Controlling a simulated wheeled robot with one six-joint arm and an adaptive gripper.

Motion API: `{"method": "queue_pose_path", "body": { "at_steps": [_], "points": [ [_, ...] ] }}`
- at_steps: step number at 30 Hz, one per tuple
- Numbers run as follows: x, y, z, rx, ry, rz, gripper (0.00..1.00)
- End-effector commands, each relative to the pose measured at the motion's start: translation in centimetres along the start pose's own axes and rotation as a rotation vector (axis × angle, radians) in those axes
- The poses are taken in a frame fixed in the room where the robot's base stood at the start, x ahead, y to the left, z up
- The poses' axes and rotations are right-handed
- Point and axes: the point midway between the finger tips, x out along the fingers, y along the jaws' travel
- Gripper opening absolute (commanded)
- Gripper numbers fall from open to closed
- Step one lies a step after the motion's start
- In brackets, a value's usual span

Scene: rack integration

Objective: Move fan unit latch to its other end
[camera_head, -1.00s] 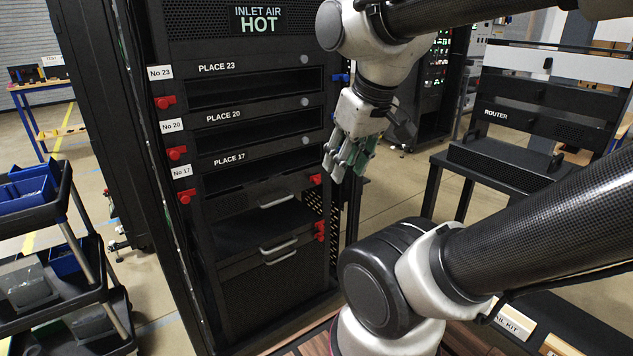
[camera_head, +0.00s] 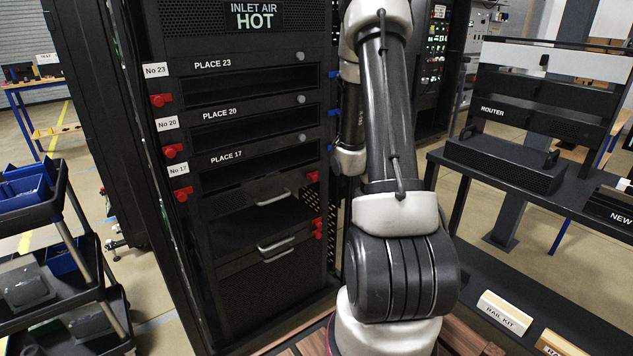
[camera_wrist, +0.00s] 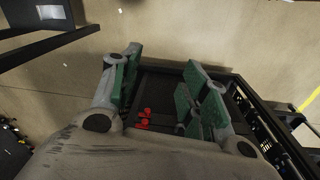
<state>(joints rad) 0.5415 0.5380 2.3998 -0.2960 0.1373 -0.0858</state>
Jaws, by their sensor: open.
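I cannot tell for certain which piece is the fan unit latch. Small red latches sit at the right rack edge beside the lower handled drawers (camera_head: 317,228). They also show as a red cluster between my fingers in the wrist view (camera_wrist: 144,119). More red latches (camera_head: 161,100) line the left edge beside No 23, No 20 and No 17. Blue pieces (camera_head: 333,112) show at the right edge. My gripper (camera_wrist: 158,88) is open, its green pads apart, with nothing between them up close. In the head view its fingers are hidden behind my arm.
The black rack (camera_head: 240,150) has open slots at Places 23, 20 and 17. A table with a router unit (camera_head: 505,160) stands at the right. A cart with blue bins (camera_head: 28,190) is at the left. A rail kit box (camera_head: 504,313) lies low at the right.

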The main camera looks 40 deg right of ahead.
Motion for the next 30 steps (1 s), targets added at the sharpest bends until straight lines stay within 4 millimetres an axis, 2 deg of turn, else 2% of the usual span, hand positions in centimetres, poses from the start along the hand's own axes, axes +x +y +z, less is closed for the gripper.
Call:
{"method": "queue_pose_path", "body": {
  "at_steps": [1, 3, 6, 8, 10, 11, 13, 14, 15, 18, 21, 24, 30],
  "points": [
    [3.3, 0.6, -0.7, -0.019, 0.041, -0.014, 0.45],
    [7.3, 1.0, -2.4, -0.057, 0.141, -0.033, 0.45],
    [12.1, 0.7, -5.5, -0.119, 0.336, -0.065, 0.45],
    [13.7, 0.2, -7.6, -0.154, 0.475, -0.082, 0.45],
    [14.2, -0.7, -10.5, -0.193, 0.655, -0.096, 0.45],
    [13.8, -1.1, -11.8, -0.210, 0.736, -0.100, 0.45],
    [11.6, -2.0, -15.0, -0.248, 0.934, -0.099, 0.45],
    [10.2, -2.1, -16.4, -0.262, 1.018, -0.094, 0.45],
    [7.8, -2.2, -18.0, -0.280, 1.129, -0.083, 0.45],
    [3.2, -2.3, -20.2, -0.300, 1.342, -0.060, 0.45],
    [0.1, -2.2, -20.9, -0.304, 1.474, -0.039, 0.45],
    [-1.3, -2.0, -21.2, -0.304, 1.535, -0.019, 0.45],
    [-1.4, -2.5, -23.6, -0.314, 1.545, -0.009, 0.45]
  ]
}}
